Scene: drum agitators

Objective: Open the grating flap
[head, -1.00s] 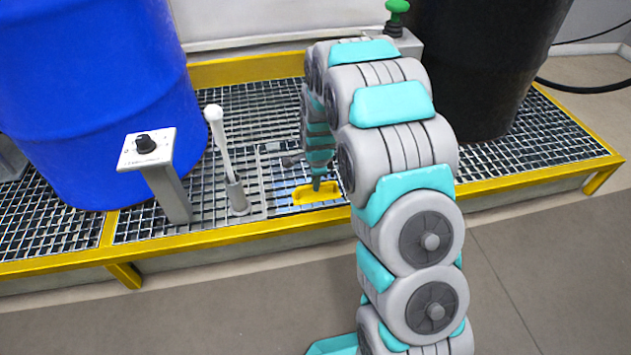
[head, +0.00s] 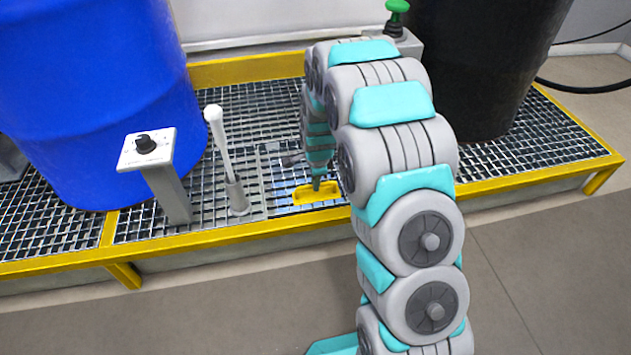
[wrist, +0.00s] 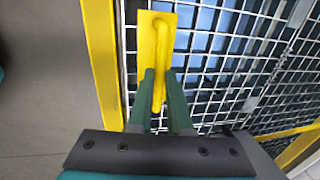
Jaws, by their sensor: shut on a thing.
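The grating flap (head: 281,170) is a section of metal mesh in the platform floor between the white lever and my arm. It looks flat, level with the grating around it. A yellow handle (head: 316,193) on a yellow plate sits at its front edge. In the wrist view the yellow handle (wrist: 160,50) runs between the two dark green fingers of my gripper (wrist: 163,85). My gripper is shut on the handle. In the head view my gripper (head: 317,183) reaches down to the handle, and my arm hides part of the flap's right side.
A white lever (head: 220,145) and a post with a black knob (head: 146,145) stand left of the flap. A blue drum (head: 90,90) is at left, a black drum (head: 480,70) at right. A green button (head: 397,8) is behind. A yellow rim (head: 230,238) edges the platform.

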